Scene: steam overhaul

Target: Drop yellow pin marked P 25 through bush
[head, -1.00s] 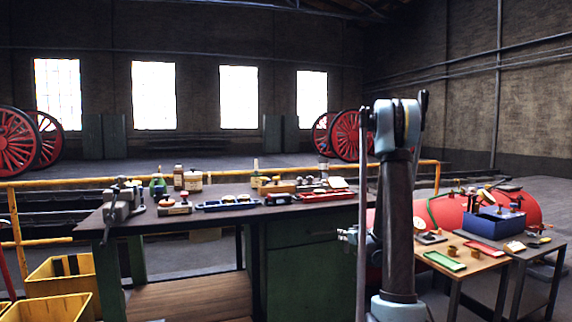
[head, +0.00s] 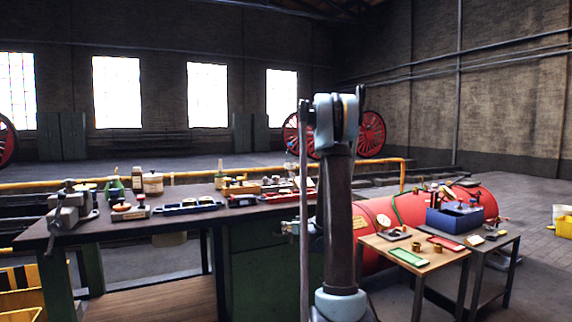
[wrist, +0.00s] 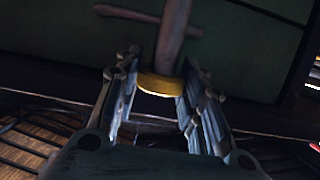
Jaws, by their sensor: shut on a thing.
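My gripper (wrist: 160,70) is shut on a pin in the wrist view. The pin has a yellow collar (wrist: 159,84) between the fingers and a brownish-grey shaft with a crossbar beyond it. No marking on it is readable. In the head view my gripper (head: 291,228) shows small beside my arm, in front of the long bench, and the pin cannot be made out there. Two small brass-coloured rings, possibly bushes (head: 437,248), stand on the wooden side table (head: 385,243), to the right of my gripper. I cannot tell which one is the task's bush.
The long dark bench (head: 170,218) carries a vise (head: 72,206), bottles and trays. The side table also holds a green tray (head: 409,257) and a red tray (head: 445,242). A grey table with a blue box (head: 455,218) stands beside it. A red boiler (head: 375,215) lies behind.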

